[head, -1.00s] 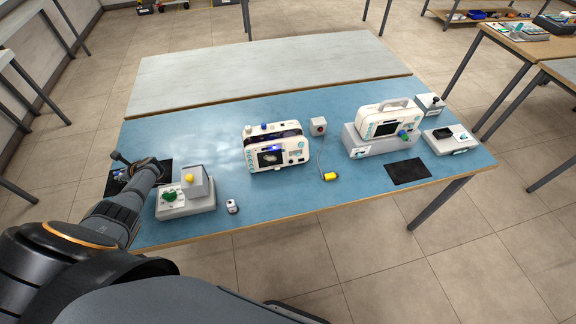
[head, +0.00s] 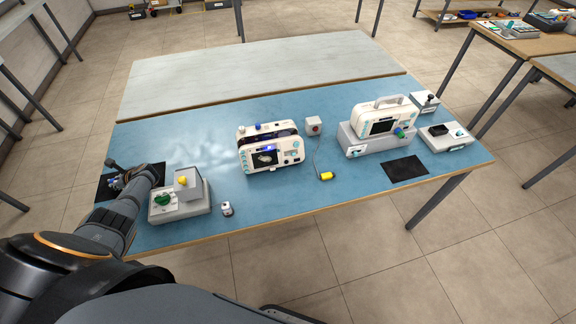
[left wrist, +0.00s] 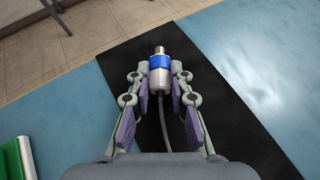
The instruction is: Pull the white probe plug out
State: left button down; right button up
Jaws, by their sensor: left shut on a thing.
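A whitish-grey plug (left wrist: 159,84) with a blue band and a bare metal tip sits between the fingers of my left gripper (left wrist: 160,72) in the left wrist view. The gripper is shut on it. The tip points away from the wrist and a grey cable runs back toward it. The plug is over the black mat (left wrist: 230,130) and in no socket; its height above the mat is unclear. In the head view my left gripper (head: 119,180) is over the mat at the table's left end, with the plug hard to make out. My right gripper is not in view.
A grey unit (head: 181,207) with green and yellow parts stands right of my left arm. A small white piece (head: 227,209) lies beside it. A white monitor (head: 271,156) stands mid-table. A yellow plug (head: 326,176) and a second monitor (head: 381,118) are farther right.

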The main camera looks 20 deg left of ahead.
pick_arm(q)
jog(key=c, duration=1.1)
grip_release()
jog(key=shift+c, duration=0.2)
jog(key=v, duration=1.2)
